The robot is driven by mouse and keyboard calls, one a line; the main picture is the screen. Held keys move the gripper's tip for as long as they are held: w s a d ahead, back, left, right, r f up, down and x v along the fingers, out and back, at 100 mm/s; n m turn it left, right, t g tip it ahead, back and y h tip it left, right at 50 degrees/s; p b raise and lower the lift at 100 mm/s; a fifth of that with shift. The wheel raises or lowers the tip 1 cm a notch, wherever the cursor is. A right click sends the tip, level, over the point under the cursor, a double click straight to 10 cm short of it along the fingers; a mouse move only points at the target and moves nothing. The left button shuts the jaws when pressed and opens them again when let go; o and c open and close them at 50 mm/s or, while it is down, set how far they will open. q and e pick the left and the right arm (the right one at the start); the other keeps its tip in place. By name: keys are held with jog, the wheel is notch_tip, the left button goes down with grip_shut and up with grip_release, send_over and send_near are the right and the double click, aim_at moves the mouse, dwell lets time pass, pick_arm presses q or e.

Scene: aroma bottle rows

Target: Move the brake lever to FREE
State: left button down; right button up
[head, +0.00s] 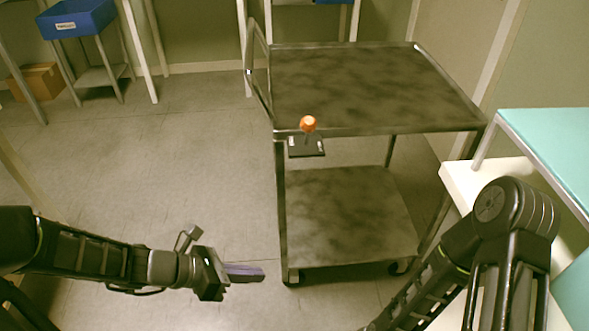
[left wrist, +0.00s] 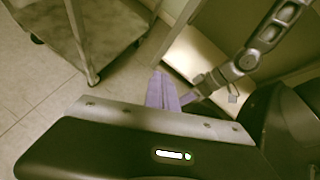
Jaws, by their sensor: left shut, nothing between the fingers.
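The brake lever has an orange ball knob (head: 308,124) on a short stem. It stands on a small dark plate (head: 307,147) at the front left edge of the cart (head: 350,130). White marks on the plate are too small to read. My left gripper (head: 255,272) has purple fingers, is shut and empty, and is low to the left of the cart, well apart from the lever. Its fingers also show in the left wrist view (left wrist: 163,92). My right arm is at the lower right of the head view, and its gripper is out of view.
The cart has a lower shelf (head: 350,220), wheels and an upright handle (head: 257,75) at its left. A blue bin (head: 75,18) and a cardboard box (head: 38,80) are at the back left. The floor left of the cart is clear.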

pick_arm(q)
jog(key=w+r+n+t+h, duration=0.2)
jog(key=r+n, duration=0.4)
jog(key=r, duration=0.4)
jog(key=w+r+n+t+h, duration=0.3)
jog(key=r+n, duration=0.4)
jog(key=r, duration=0.3)
jog(key=t+h, duration=0.1)
jog(key=t, duration=0.1)
jog(key=shift+w+r+t+h, duration=0.15)
jog(key=shift+w+t+h, duration=0.15)
jog(key=shift+t, duration=0.1)
pick_arm(e)
jog(key=shift+f, duration=0.5)
pick_arm(q)
jog(key=b, duration=0.2)
send_near(308, 134)
jog(key=x, duration=0.6)
jog(key=shift+s+d+r, duration=0.3)
jog(key=shift+d+r, duration=0.05)
jog(key=shift+r, duration=0.1)
pick_arm(e)
jog(key=shift+f, duration=0.75)
pick_arm(q)
jog(key=shift+p, duration=0.3)
